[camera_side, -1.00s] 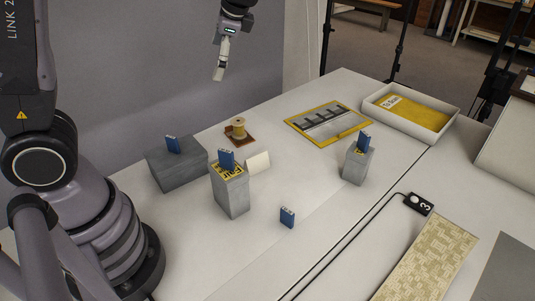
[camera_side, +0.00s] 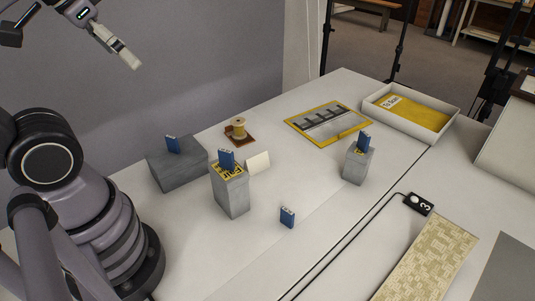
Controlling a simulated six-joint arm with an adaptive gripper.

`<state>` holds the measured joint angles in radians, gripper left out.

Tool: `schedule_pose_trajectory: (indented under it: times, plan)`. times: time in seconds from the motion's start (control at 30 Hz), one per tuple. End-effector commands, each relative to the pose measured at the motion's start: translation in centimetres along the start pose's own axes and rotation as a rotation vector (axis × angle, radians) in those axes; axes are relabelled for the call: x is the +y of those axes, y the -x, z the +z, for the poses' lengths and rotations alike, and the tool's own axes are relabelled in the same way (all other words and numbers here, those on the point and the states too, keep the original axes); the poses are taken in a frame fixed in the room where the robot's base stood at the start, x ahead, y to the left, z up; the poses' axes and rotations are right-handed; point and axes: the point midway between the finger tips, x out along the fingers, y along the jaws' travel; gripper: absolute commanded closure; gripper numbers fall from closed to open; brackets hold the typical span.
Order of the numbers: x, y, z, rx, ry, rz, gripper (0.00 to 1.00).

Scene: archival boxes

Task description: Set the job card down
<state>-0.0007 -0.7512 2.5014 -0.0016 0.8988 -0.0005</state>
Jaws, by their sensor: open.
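My gripper (camera_side: 128,58) is at the upper left, high above the table and well apart from everything on it. It is open, and I see nothing held in it. A small blank white card (camera_side: 258,162) stands tilted on the table, just right of the tall grey block (camera_side: 233,194); it may be the job card, but I cannot read anything on it. I cannot tell whether it touches the block. A small blue box (camera_side: 226,158) stands upright on the block's yellow-and-black top.
More blue boxes stand on a wide grey block (camera_side: 180,172), on a right-hand block (camera_side: 355,168) and on the table (camera_side: 287,217). A cable runs to a switch (camera_side: 419,204).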

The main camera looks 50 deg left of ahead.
Motion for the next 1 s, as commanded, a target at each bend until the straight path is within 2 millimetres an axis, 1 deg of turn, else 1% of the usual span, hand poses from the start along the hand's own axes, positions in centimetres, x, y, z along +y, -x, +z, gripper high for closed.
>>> schedule_pose_trajectory:
  times: [0.07,0.17,0.27,0.37,0.4,0.47,0.5,0.57,0.6,0.67,0.7,0.77,0.8,0.83,0.87,0.9,1.0]
  plan:
    - [0.0,0.0,-0.1,-0.001,0.0,0.0,0.0]
    - [0.0,-0.3,-0.8,-0.014,0.028,-0.002,0.0]
    - [-0.2,-1.3,-2.8,-0.049,0.117,-0.008,0.0]
    - [-0.4,-3.5,-5.9,-0.103,0.265,-0.022,0.0]
    - [-0.6,-4.7,-7.2,-0.127,0.333,-0.031,0.0]
    - [-0.8,-6.8,-9.1,-0.161,0.438,-0.047,0.0]
    - [-1.0,-8.3,-10.3,-0.181,0.507,-0.06,0.0]
    - [-1.3,-10.9,-11.8,-0.213,0.611,-0.081,0.0]
    - [-1.5,-12.8,-12.7,-0.233,0.68,-0.097,0.0]
    - [-1.9,-15.8,-13.8,-0.261,0.782,-0.123,0.0]
    - [-2.1,-17.9,-14.3,-0.282,0.85,-0.143,0.0]
    - [-2.5,-21.2,-14.8,-0.309,0.952,-0.175,0.0]
    - [-2.8,-23.5,-15.0,-0.325,1.018,-0.197,0.0]
    - [-3.0,-25.2,-15.0,-0.337,1.067,-0.214,0.0]
    - [-3.2,-26.8,-14.9,-0.347,1.112,-0.231,0.0]
    - [-3.4,-28.8,-14.8,-0.359,1.169,-0.253,0.0]
    - [-3.8,-33.1,-14.0,-0.383,1.287,-0.302,0.0]
